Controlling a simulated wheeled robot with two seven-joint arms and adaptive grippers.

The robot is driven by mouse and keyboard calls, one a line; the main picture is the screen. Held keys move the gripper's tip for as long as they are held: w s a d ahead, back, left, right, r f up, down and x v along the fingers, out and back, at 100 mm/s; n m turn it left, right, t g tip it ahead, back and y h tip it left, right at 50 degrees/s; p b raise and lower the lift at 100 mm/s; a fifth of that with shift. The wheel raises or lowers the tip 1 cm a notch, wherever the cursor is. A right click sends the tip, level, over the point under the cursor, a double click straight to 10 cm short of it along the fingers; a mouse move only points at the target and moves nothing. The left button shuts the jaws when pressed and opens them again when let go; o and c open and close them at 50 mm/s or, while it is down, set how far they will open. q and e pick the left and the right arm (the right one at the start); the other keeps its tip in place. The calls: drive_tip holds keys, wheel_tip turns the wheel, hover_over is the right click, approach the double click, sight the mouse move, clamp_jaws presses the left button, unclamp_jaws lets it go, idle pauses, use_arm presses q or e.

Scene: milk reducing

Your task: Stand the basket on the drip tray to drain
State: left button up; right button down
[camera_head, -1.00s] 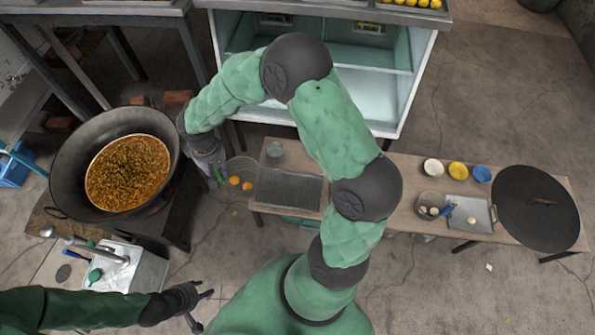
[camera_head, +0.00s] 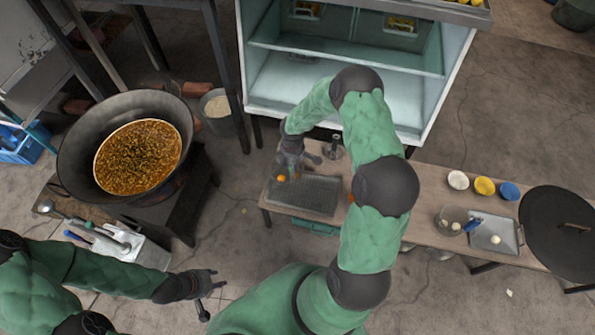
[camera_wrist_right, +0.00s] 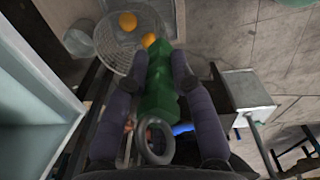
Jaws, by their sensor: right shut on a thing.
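The round wire-mesh basket (camera_wrist_right: 112,42) holds orange balls (camera_wrist_right: 127,21) and shows at the top of the right wrist view. Its green handle (camera_wrist_right: 158,88) lies between the fingers of my right gripper (camera_wrist_right: 152,78), which is shut on it. In the head view, my right gripper (camera_head: 302,158) is over the left rear of the drip tray (camera_head: 318,194), a grey rectangular grid on the bench. The basket is mostly hidden there; I cannot tell whether it touches the tray. My left gripper (camera_head: 208,291) is open and empty, low at the left.
The big wok (camera_head: 75,150) of food stands at the left on its stove. A metal cup (camera_head: 333,148) is just behind the drip tray.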

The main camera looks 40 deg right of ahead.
wheel_tip(320, 180, down, 9)
drive_tip(key=d+n+b, duration=0.1)
drive_tip(key=d+b, duration=0.1)
drive_tip(key=b, duration=0.3)
drive_tip(key=shift+s+n, duration=0.2)
drive_tip(key=shift+n, duration=0.1)
drive_tip(key=shift+f+b, duration=0.35)
drive_tip(key=shift+b, duration=0.05)
idle(0.4)
drive_tip(key=c, duration=1)
unclamp_jaws()
drive_tip(key=shift+a, duration=0.1)
drive_tip(key=shift+s, duration=0.1)
wheel_tip(320, 180, up, 12)
drive_tip(key=shift+s+f, duration=0.1)
drive_tip(key=shift+s, duration=0.05)
